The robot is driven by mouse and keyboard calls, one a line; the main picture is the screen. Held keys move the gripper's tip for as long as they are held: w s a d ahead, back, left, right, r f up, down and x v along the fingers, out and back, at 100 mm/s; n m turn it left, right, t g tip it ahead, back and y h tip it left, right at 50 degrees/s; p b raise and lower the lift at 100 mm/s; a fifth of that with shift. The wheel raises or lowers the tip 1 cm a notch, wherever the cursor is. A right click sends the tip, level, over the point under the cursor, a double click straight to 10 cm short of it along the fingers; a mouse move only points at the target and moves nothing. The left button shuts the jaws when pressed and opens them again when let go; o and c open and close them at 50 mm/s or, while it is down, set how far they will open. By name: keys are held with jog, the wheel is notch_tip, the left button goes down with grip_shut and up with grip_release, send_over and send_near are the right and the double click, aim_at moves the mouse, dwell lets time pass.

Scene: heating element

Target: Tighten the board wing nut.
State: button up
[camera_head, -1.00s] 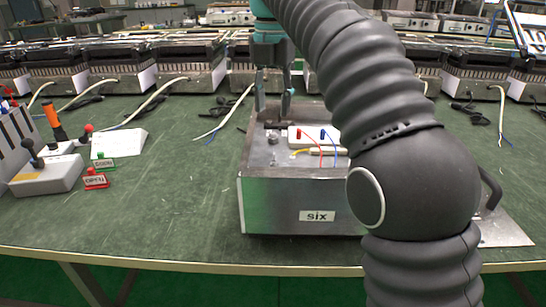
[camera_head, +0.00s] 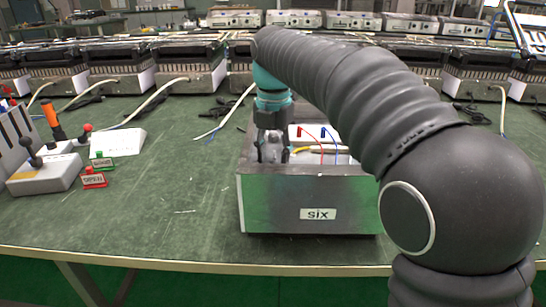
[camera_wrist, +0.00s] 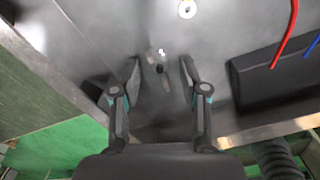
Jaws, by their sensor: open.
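The metal box labelled "six" (camera_head: 285,205) stands near the front edge of the table. The wing nut (camera_wrist: 161,69) shows in the wrist view as a small elongated grey piece with a dark centre, on the metal board (camera_wrist: 215,38). My gripper (camera_head: 273,158) reaches down into the left part of the box in the head view. In the wrist view my gripper (camera_wrist: 160,68) is open, with one finger on each side of the wing nut and a visible gap to both. In the head view the fingers and the box's front wall hide the wing nut.
A white block with red and blue leads (camera_head: 315,135) sits in the box, right of my gripper. A joystick box (camera_head: 43,170) and red and green signs (camera_head: 94,178) stand at left. More units line the back.

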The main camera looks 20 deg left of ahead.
jog(key=shift+f, duration=0.1)
jog(key=shift+c, duration=0.2)
grip_shut()
